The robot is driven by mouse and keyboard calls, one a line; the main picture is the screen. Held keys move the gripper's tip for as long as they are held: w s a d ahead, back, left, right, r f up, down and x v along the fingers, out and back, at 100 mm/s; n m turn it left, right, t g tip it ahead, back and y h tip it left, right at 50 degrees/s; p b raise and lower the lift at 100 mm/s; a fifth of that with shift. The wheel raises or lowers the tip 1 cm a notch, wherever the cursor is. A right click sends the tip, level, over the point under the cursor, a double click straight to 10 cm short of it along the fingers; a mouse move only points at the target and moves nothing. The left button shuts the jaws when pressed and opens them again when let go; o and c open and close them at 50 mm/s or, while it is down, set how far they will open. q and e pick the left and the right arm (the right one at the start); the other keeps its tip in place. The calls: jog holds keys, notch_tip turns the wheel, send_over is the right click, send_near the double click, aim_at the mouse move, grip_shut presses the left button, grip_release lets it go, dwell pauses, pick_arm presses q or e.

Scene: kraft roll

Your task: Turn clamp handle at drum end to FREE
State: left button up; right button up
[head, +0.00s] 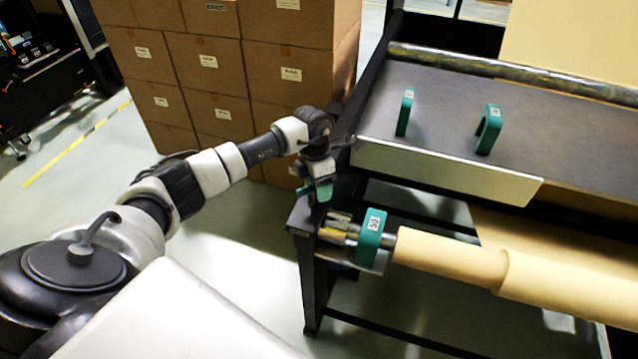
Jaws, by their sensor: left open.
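A teal clamp block (370,236) with a white number label sits around the shaft at the left end of the kraft paper roll (450,257). Just left of it, at the shaft end, are small metal and brass-coloured parts (336,234); I cannot tell which is the handle, and no FREE marking is readable. My left gripper (315,190) is open with teal fingers. It hangs pointing down, above and slightly left of the shaft end, apart from it and empty. My right gripper is not in view.
Two teal brackets (405,112) (489,130) stand on the dark table top (450,90) above the roll. A black frame post (308,280) supports the shaft end. Stacked cardboard boxes (215,70) stand behind my left arm.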

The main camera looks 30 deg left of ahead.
pick_arm(q)
jog(key=c, duration=0.9)
jog(key=shift+s+d+f+m+g+b, duration=0.1)
jog(key=shift+d+f+m+g+b, duration=0.05)
jog(key=shift+m+b, duration=0.9)
jog(key=shift+s+d+f+m+g+b, duration=0.15)
jog(key=shift+m+b, duration=0.6)
jog(key=shift+b, duration=0.55)
jog(key=shift+s+d+r+m+y+b, duration=0.15)
jog(key=shift+m+y+b, duration=0.25)
jog(key=shift+m+b, duration=0.7)
jog(key=shift+r+m+b, duration=0.1)
jog(key=shift+m+b, duration=0.3)
jog(key=shift+m, duration=0.1)
jog(key=o, duration=0.9)
jog(key=shift+s, duration=0.1)
